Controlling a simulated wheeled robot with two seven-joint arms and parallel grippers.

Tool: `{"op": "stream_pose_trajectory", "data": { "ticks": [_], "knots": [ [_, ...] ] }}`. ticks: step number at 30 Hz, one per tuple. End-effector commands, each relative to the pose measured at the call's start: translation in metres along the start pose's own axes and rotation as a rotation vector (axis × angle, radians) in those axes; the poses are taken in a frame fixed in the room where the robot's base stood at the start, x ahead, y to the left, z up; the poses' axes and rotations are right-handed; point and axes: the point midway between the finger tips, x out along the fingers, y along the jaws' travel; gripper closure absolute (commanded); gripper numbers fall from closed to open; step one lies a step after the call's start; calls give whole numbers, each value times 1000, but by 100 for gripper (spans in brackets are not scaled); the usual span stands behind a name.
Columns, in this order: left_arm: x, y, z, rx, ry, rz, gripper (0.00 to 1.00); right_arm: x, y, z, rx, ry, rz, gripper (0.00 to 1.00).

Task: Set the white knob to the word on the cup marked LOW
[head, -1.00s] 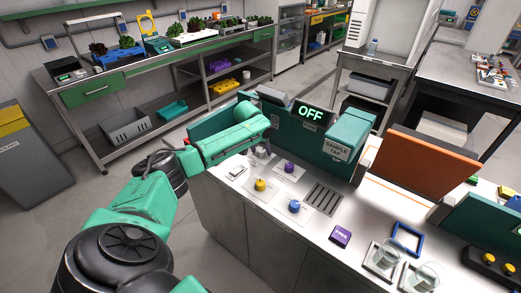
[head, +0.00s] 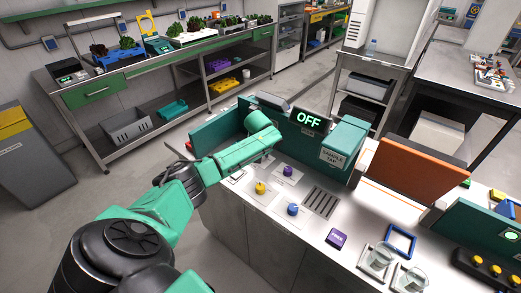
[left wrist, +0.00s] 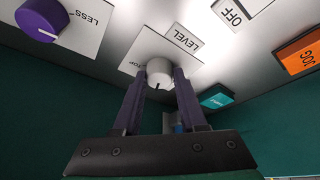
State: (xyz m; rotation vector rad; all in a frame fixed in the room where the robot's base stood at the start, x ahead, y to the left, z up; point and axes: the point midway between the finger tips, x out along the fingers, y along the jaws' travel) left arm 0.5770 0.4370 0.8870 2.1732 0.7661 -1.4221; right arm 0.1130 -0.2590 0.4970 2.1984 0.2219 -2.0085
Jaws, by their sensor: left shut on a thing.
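In the left wrist view, the white knob (left wrist: 159,72) sits on a white plate (left wrist: 150,46) carrying the words LEVEL and TOP. A dark mark on the knob points toward the bottom of that view. My left gripper (left wrist: 160,84) is shut on the knob, with a dark purple finger on each side. In the head view, my left arm hides this knob and most of the gripper. Two clear cups (head: 379,258) (head: 411,278) stand at the lower right of the bench; I cannot read any marking on them. My right gripper is not in view.
A display (head: 308,119) reads OFF. Yellow (head: 260,187), blue (head: 292,209) and purple (head: 287,170) knobs stand on the bench by a drain grate (head: 320,200). In the wrist view, a purple knob (left wrist: 41,19), an orange block (left wrist: 300,52) and a teal block (left wrist: 216,97) are nearby.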

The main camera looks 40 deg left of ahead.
Motion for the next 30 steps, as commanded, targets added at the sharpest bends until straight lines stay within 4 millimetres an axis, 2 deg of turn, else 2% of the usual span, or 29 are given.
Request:
{"op": "stream_pose_trajectory", "data": {
  "ticks": [3, 8, 19, 30],
  "knots": [
    [-2, 3, 1, -101, 1, -40, 100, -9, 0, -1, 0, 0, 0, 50],
    [1, 4, 2, -241, 10, -98, 100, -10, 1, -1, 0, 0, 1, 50],
    [4, 5, 2, -512, 28, -211, 100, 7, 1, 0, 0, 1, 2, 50],
    [2, 5, 0, -634, 35, -263, 100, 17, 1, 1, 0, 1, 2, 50]
  ]
}}
